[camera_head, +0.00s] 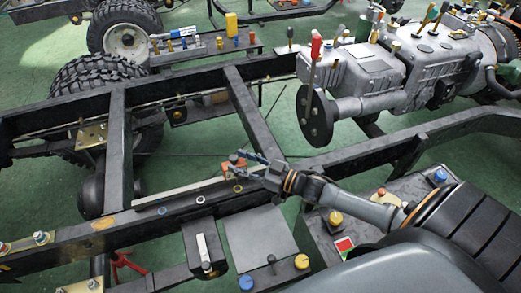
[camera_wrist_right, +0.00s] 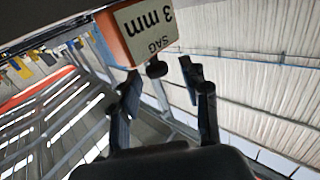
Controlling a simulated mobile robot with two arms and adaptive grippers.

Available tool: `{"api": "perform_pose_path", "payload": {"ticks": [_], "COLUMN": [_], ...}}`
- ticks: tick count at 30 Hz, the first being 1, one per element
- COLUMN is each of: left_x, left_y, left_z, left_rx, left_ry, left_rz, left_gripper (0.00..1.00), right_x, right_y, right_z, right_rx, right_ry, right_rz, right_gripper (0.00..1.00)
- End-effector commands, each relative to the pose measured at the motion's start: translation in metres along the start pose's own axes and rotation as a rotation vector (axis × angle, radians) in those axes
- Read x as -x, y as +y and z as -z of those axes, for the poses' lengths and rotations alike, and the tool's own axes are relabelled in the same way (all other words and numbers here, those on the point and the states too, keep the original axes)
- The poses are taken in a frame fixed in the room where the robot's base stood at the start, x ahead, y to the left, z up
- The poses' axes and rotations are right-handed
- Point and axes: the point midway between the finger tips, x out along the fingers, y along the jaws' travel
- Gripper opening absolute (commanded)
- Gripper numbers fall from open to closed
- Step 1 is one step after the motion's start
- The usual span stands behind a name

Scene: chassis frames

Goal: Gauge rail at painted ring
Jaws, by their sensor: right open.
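The near black chassis rail (camera_head: 138,222) runs across the head view with small painted rings on its top: a blue ring (camera_head: 161,211), a white ring (camera_head: 200,199) and a yellow ring (camera_head: 238,188). My right gripper (camera_head: 240,163) is open above the rail near the yellow ring. In the right wrist view an orange and white block marked "SAG 3 mm" (camera_wrist_right: 152,32) is just beyond the open fingers (camera_wrist_right: 160,88). My left gripper is not in view.
A grey engine (camera_head: 410,65) with a dark flange disc (camera_head: 316,117) stands at the upper right. A crossmember (camera_head: 252,112) joins the rails. A flat grey plate (camera_head: 260,238) and blue and yellow knobs lie at the near side. Tyres (camera_head: 100,85) stand at the left.

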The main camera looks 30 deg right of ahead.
Motion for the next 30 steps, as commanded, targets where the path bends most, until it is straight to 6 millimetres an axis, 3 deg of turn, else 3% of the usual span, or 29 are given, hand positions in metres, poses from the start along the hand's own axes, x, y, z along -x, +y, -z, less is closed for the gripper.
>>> {"api": "perform_pose_path", "payload": {"ticks": [6,12,18,30], "left_x": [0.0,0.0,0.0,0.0], "left_y": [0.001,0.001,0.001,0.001], "left_z": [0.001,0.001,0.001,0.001], "left_rx": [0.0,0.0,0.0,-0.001], "left_ry": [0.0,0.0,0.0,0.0], "left_rz": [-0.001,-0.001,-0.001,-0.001], "left_gripper": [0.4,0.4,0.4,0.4], "right_x": [0.049,0.078,0.088,0.088], "right_y": [-0.001,-0.001,-0.001,-0.001], "right_z": [-0.002,-0.002,0.0,0.0], "right_rx": [-0.001,-0.001,0.0,0.0], "right_ry": [-0.006,-0.004,-0.001,-0.001], "right_rz": [0.0,0.0,0.001,0.001], "right_gripper": [0.46,0.46,0.46,0.46]}}
